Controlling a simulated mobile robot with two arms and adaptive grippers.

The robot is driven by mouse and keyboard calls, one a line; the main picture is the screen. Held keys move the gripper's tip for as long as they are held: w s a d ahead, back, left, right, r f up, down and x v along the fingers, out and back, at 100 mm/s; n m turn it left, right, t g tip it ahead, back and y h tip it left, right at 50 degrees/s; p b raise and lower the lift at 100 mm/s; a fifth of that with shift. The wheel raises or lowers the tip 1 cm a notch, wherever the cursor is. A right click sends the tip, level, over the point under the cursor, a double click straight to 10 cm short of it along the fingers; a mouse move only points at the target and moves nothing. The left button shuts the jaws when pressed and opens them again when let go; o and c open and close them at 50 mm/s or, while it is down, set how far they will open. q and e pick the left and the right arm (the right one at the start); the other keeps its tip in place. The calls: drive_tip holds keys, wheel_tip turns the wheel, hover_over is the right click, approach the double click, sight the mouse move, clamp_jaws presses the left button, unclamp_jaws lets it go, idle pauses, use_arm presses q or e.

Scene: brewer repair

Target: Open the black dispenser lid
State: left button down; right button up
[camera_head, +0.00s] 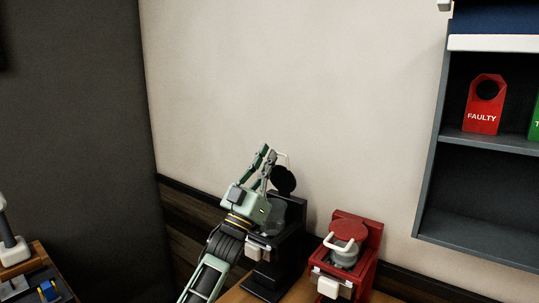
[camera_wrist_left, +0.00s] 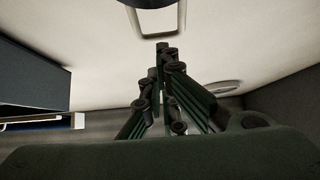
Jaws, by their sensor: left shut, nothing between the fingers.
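The black dispenser (camera_head: 266,278) stands on the wooden counter in the head view. Its round black lid (camera_head: 285,181) is raised, tilted up steeply above the body. A pale loop handle (camera_head: 287,160) is on the lid. In the left wrist view the lid's dark edge (camera_wrist_left: 160,3) and its loop handle (camera_wrist_left: 133,22) show at the top. My left gripper (camera_head: 266,153) is shut and empty, its fingertips up beside the handle. In the left wrist view its tips (camera_wrist_left: 163,48) are close to the loop; I cannot tell if they touch. My right gripper is not in view.
A red dispenser (camera_head: 371,238) with a closed lid (camera_head: 349,230) stands to the right of the black one. A grey shelf (camera_head: 480,239) with a red FAULTY tag (camera_head: 482,108) is on the right wall. A tool tray (camera_head: 40,282) is at lower left.

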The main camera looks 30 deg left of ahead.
sight(280, 154)
use_arm(q)
drive_tip(key=shift+w, duration=0.2)
drive_tip(key=w+p, duration=0.1)
drive_tip(key=w+r+g+p, duration=0.1)
drive_tip(key=w+p, duration=0.1)
drive_tip(key=w+g+p, duration=0.1)
drive_tip(key=w, duration=0.1)
drive_tip(key=shift+d+r+p, duration=0.35)
drive_tip(key=shift+d+p, duration=0.05)
drive_tip(key=shift+s+r, duration=0.15)
drive_tip(key=shift+s, duration=0.05)
